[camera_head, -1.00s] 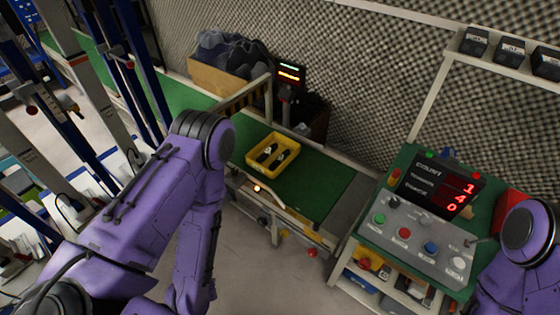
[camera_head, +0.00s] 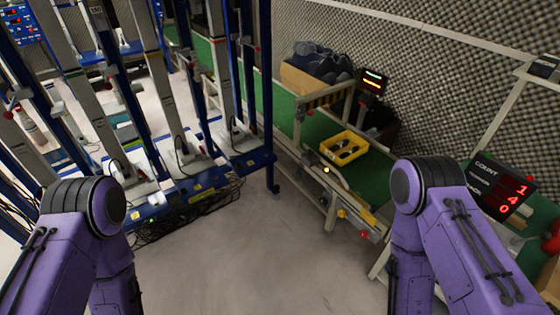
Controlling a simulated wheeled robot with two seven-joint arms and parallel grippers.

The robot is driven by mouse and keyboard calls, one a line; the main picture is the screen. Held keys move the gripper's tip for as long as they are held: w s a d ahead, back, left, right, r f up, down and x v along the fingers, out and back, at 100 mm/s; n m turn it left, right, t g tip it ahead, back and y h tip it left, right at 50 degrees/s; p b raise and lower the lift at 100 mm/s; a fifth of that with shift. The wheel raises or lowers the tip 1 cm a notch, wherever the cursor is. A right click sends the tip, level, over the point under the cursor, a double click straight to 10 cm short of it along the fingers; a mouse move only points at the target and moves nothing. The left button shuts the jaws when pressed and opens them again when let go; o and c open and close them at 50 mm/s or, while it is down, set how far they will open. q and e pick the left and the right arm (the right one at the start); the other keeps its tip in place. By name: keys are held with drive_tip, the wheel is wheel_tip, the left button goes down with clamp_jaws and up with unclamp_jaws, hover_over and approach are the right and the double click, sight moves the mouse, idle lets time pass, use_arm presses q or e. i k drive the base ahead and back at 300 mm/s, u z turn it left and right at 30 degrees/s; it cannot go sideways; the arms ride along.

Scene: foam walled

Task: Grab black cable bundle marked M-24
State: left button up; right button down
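Black cables lie in a tangled heap (camera_head: 185,220) on the floor along the front of the blue rack. More thin black cables hang and loop on the rack's base. I cannot read an M-24 mark on any of them. Dark objects lie in a yellow tray (camera_head: 336,158) on the green conveyor; I cannot tell what they are. My purple arms show at the lower left and lower right, bent downward. Both my grippers are out of view, below the picture edge.
The blue rack (camera_head: 262,158) with tall posts fills the left. Clear grey floor (camera_head: 260,260) lies between my arms. The green conveyor (camera_head: 378,180) runs along the right, with a box of dark items (camera_head: 318,65) behind.

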sight(350, 152)
drive_tip(key=u, duration=0.55)
drive_tip(key=i, duration=1.4)
drive_tip(key=z, duration=1.35)
drive_tip(key=i, duration=0.85)
drive_tip(key=z, duration=1.3)
drive_tip(key=i, duration=0.7)
